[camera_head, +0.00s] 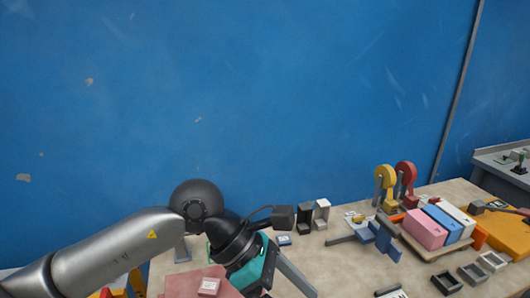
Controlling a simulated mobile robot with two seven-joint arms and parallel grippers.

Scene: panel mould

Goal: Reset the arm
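My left arm (120,245) comes in from the lower left and bends at a dark round joint. My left gripper (262,270) hangs low over the table near the bottom edge, with a dark wrist and a teal-and-black part around it. I cannot tell whether that teal part is the gripper's or a thing behind it. The fingertips are not clear, so its opening cannot be told. A pink block (190,284) with a small pale red box (209,287) on it lies left of the gripper. My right gripper is out of view.
The table (340,270) carries pink (425,229) and blue (443,222) blocks, yellow (385,178) and red (405,174) round-headed tools, small dark trays (446,283) and black and white holders (306,214). A blue wall (250,100) stands behind. Some table middle is bare.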

